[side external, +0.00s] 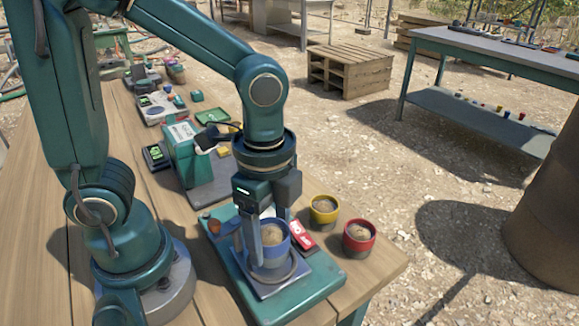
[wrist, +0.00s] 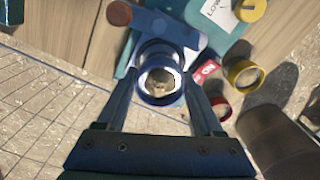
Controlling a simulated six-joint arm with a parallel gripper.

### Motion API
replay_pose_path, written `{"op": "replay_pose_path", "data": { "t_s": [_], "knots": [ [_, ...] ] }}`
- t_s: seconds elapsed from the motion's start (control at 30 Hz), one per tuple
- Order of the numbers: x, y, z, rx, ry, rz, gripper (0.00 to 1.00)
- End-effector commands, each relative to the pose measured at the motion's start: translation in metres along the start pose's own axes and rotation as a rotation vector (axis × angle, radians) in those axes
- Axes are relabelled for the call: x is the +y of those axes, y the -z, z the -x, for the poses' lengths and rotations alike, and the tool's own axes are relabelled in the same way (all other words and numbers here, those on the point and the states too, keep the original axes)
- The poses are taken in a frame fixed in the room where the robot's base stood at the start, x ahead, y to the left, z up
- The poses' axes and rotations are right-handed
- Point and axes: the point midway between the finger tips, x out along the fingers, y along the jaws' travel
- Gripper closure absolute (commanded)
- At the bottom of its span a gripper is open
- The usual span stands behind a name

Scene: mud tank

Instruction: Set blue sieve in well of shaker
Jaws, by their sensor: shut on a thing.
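The blue sieve (side external: 270,252) is upright, with brown material inside. My gripper (side external: 268,240) points down with its fingers shut on opposite sides of the sieve. The shaker (side external: 318,285) is a green base with a grey plate and a raised ring. The sieve's lower end is at this ring, over the well; I cannot tell if it bears on the bottom. In the wrist view the sieve (wrist: 158,98) sits between the two fingers (wrist: 160,84), its round opening facing the camera.
A yellow sieve (side external: 324,212) and a red sieve (side external: 359,240) stand on the bench right of the shaker. A red switch box (side external: 302,236) is on the shaker's base close to my gripper. A green instrument (side external: 188,155) stands behind. The bench edge lies close at right.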

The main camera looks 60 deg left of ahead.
Motion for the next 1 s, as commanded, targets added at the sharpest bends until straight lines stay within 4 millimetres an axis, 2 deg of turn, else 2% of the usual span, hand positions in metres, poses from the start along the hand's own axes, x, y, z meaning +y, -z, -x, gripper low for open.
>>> {"op": "replay_pose_path", "data": {
  "t_s": [0.57, 1.0],
  "knots": [
    [0.0001, 0.0000, -0.0006, 0.000, 0.000, 0.000, 0.89],
    [-0.0001, 0.0001, -0.0090, 0.000, 0.000, 0.000, 0.89]
  ]
}}
